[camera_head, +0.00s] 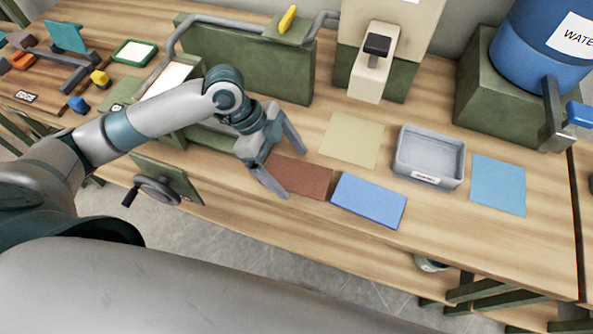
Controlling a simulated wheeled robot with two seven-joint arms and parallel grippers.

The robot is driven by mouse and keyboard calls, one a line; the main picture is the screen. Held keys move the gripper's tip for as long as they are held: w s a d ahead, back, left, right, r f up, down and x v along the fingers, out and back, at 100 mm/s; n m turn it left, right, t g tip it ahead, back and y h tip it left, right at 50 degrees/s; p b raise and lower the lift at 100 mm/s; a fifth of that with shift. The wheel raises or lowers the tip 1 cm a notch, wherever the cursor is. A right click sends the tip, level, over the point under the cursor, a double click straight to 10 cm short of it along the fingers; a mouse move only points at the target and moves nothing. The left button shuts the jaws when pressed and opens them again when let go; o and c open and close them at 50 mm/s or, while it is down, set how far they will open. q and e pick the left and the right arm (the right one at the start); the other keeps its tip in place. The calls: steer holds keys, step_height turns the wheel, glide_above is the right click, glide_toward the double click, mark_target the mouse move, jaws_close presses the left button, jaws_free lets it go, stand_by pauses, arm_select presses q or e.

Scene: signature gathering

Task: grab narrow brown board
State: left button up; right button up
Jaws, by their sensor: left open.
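The narrow brown board (303,177) lies flat on the wooden table near its front edge, beside a blue board. My left gripper (290,174) is open, with its two fingers reaching over the left part of the brown board. One finger points toward the board's far side and the other toward its near side. The left end of the board is partly hidden by the gripper. I cannot tell whether the fingers touch the board. My right gripper is not in view.
A blue board (368,200) lies close to the right of the brown one. A yellowish sheet (352,139), a grey tray (429,158) and a light blue sheet (498,184) lie farther right. A green machine (245,62) stands behind my arm. A blue water barrel (535,48) stands at the back right.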

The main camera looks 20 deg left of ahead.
mark_target(291, 174)
arm_select(q)
steer(key=shift+d+f, duration=0.1)
steer(key=shift+f, duration=0.15)
steer(key=c, duration=1.2)
steer(key=shift+o, duration=0.2)
steer(key=shift+r, duration=0.1)
steer(key=shift+r+b, duration=0.5)
steer(key=shift+r, duration=0.35)
steer(key=shift+d+r+b, duration=0.2)
steer(key=shift+r+b, duration=0.25)
steer(key=shift+r, duration=0.75)
steer(key=s+d+r+b, duration=0.2)
steer(key=s+d+r, duration=0.4)
steer(key=d, duration=0.3)
steer(key=shift+s+d+r, duration=0.2)
steer(key=shift+r, duration=0.2)
